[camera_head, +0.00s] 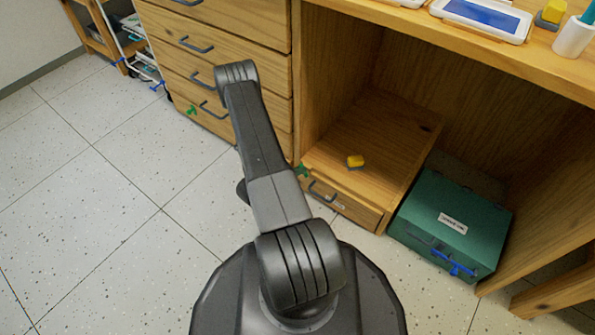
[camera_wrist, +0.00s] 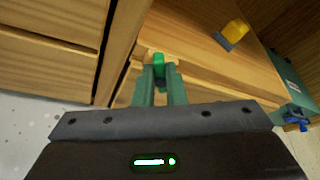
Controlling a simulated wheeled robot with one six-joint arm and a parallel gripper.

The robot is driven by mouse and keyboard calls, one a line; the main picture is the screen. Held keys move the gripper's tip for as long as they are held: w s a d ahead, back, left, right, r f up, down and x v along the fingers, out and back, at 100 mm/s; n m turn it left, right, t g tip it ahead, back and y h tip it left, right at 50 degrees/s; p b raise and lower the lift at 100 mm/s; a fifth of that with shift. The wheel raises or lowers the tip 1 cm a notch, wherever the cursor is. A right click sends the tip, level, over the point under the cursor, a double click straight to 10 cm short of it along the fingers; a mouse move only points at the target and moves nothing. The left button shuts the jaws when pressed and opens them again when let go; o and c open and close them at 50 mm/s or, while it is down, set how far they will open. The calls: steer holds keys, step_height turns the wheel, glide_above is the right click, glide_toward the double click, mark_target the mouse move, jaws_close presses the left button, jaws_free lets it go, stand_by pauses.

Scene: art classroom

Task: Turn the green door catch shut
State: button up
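The green door catch (camera_wrist: 158,60) shows in the wrist view at the upper left front corner of a low wooden box. My gripper (camera_wrist: 160,74) has its two dull green fingers on either side of the catch, and they look closed on it. The lower part of the catch is partly hidden between the fingers. In the head view a bit of green (camera_head: 301,170) shows at the same corner, just right of my arm. My gripper is hidden behind my arm there.
The low wooden box (camera_head: 375,135) has a yellow block with a grey base (camera_head: 355,161) on top and a dark handle in front. A green case (camera_head: 455,222) with a blue latch stands to its right. Drawers (camera_head: 215,55) stand left. Open floor lies left.

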jaws_close()
steer(key=shift+s+d+r+m+t+y, duration=0.1)
steer(key=shift+m+t+y, duration=0.1)
steer(key=shift+m+y, duration=0.35)
steer(key=shift+s+d+f+m+t+y, duration=0.15)
steer(key=shift+m+y, duration=0.25)
steer(key=shift+m, duration=0.4)
steer(key=shift+s+d+r+m+t+y, duration=0.15)
steer(key=shift+m+t+y, duration=0.1)
steer(key=shift+m+y, duration=0.3)
steer(key=shift+w+m, duration=0.1)
steer(key=shift+m, duration=0.2)
steer(key=o, duration=0.6)
jaws_free()
